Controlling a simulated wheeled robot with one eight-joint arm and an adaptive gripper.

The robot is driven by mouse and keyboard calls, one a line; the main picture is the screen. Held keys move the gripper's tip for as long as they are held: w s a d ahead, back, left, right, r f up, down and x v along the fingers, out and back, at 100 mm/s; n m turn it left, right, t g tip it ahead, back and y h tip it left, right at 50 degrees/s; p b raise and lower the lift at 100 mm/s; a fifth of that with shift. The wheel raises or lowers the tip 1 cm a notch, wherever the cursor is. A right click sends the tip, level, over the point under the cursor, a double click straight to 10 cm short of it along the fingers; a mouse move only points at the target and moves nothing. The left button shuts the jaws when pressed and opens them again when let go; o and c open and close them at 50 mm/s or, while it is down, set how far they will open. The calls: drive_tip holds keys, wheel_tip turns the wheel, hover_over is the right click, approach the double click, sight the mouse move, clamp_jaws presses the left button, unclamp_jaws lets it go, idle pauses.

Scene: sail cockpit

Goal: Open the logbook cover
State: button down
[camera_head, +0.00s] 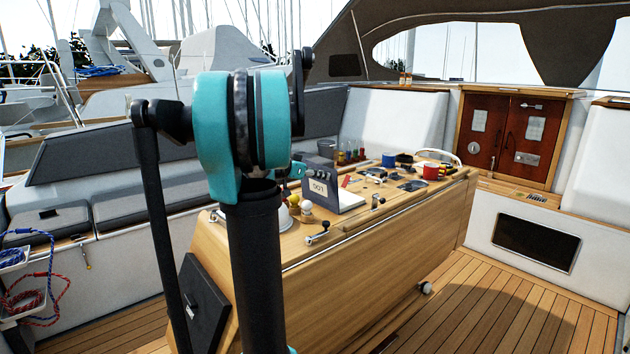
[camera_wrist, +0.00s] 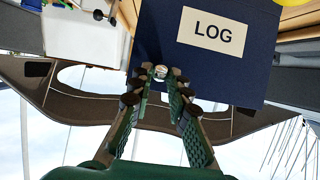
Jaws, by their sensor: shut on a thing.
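The logbook (camera_wrist: 165,45) has a dark blue cover with a cream label reading LOG, seen in the wrist view. A small round pale knob (camera_wrist: 160,72) sits at the cover's near edge. My gripper (camera_wrist: 163,78) has its green fingers closed in on the knob from both sides, and the dark fingertips partly cover that edge. In the head view my teal and black arm stands in front of the table's left end.
The teak floor (camera_head: 480,300) at right is mostly clear.

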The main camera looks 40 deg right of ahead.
drive_tip(key=shift+d, duration=0.25)
drive_tip(key=c, duration=1.4)
unclamp_jaws()
drive_tip(key=shift+r, duration=0.1)
drive_tip(key=shift+c, duration=0.2)
drive_tip(key=v, duration=1.2)
drive_tip(key=shift+r, duration=0.15)
